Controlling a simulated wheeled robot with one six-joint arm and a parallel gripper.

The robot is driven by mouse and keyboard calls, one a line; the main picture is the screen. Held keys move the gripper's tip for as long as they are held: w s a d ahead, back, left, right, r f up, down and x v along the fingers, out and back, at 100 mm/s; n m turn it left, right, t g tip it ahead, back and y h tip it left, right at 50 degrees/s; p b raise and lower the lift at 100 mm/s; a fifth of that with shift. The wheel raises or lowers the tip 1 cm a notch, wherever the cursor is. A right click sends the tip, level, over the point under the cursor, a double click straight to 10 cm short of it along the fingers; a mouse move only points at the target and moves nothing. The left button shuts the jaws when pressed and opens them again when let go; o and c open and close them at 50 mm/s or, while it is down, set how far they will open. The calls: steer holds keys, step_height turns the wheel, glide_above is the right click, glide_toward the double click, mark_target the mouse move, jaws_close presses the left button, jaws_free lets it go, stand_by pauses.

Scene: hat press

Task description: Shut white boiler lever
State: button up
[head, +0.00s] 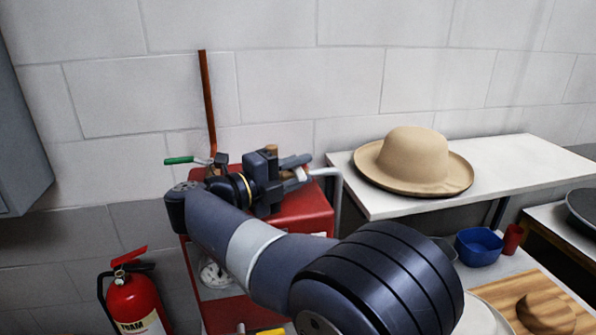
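The red boiler (303,209) stands against the wall, left of the white table. A white lever (324,171) shows at its right side, just past my gripper's fingers. My gripper (301,172) is over the boiler top and points right. Its two dark fingers look apart, with a pale piece between their tips. I cannot tell whether they touch or grip the lever. A green-handled lever (180,160) sticks out to the left by a copper pipe (207,100). My arm and wrist hide much of the boiler top and its fittings.
A tan hat (415,158) sits on the white table (500,168) at right. Below are a blue bowl (478,248), a red cup (512,239) and a wooden board (510,287). A red fire extinguisher (134,298) stands at lower left. Wall space above is clear.

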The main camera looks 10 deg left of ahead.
steer(key=shift+s+a, duration=0.1)
steer(key=b+v, duration=0.3)
steer(key=v, duration=0.7)
steer(key=shift+s+a, duration=0.15)
steer(key=shift+s, duration=0.05)
steer(key=p+x, duration=0.3)
steer(key=x, duration=0.7)
steer(key=shift+w+d+r, duration=0.1)
steer(key=shift+w+d, duration=0.15)
steer(key=shift+d, duration=0.05)
steer(key=shift+w, duration=0.1)
